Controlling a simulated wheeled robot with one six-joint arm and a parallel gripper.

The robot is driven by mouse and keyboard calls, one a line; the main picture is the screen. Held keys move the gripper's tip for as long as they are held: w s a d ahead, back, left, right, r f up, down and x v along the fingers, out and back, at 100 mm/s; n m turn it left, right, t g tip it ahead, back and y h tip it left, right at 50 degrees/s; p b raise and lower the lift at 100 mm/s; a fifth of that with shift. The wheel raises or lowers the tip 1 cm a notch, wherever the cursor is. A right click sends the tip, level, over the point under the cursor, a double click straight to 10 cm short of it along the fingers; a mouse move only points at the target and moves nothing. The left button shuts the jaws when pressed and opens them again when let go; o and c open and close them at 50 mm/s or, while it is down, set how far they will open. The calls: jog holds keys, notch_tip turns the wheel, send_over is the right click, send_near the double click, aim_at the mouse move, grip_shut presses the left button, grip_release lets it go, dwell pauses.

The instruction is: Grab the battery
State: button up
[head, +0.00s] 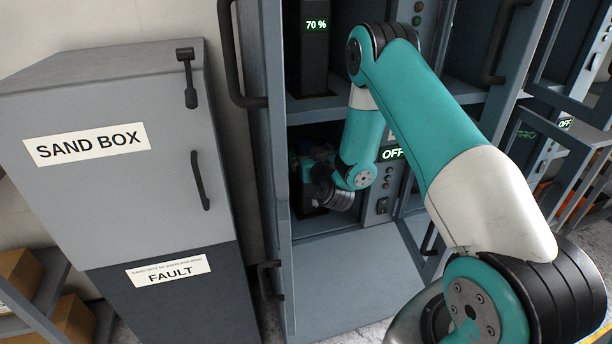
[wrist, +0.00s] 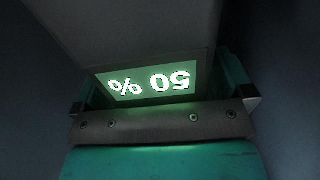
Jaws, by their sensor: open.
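A battery (wrist: 150,40) fills the upper middle of the wrist view. It is a grey block with a lit green display reading "50 %", seen upside down. My gripper (wrist: 163,101) is open, with one finger at each side of the display end. I cannot tell whether the fingers touch the battery. In the head view my gripper (head: 312,172) is inside the dark lower compartment (head: 330,222) of the cabinet.
Another battery (head: 314,60), showing "70 %", stands in the compartment above. An "OFF" panel (head: 391,154) with buttons is right of the lower compartment. An opened door (head: 262,130) edges the left. A sand box cabinet (head: 120,150) stands further left.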

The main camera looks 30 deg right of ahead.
jog(key=shift+a, duration=0.1)
grip_shut()
jog(key=shift+r, duration=0.15)
jog(key=shift+r, duration=0.15)
